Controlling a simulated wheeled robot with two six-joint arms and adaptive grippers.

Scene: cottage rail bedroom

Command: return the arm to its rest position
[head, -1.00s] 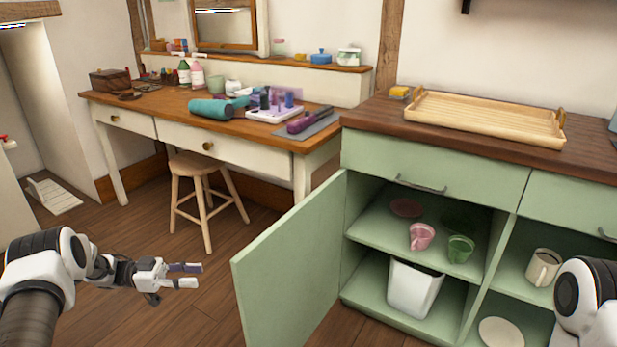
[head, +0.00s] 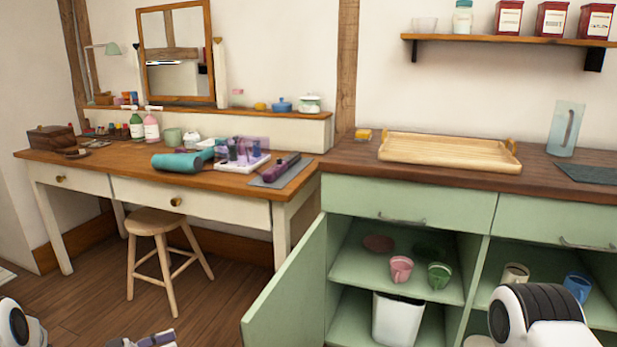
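My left gripper (head: 150,341) shows only as a sliver at the bottom edge of the head view, left of the open cabinet door. The lower part of it is cut off, so its opening cannot be judged now. Nothing is seen in it. Part of my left arm (head: 18,328) shows in the bottom left corner. Part of my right arm (head: 540,318) shows at the bottom right, in front of the green cabinet. My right gripper is out of view.
The green cabinet door (head: 290,297) stands open, with a pink cup (head: 401,268), a green cup (head: 439,275) and a white bin (head: 397,319) inside. A wooden tray (head: 450,154) lies on the counter. A stool (head: 158,222) stands by the desk (head: 110,164). Floor between stool and door is clear.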

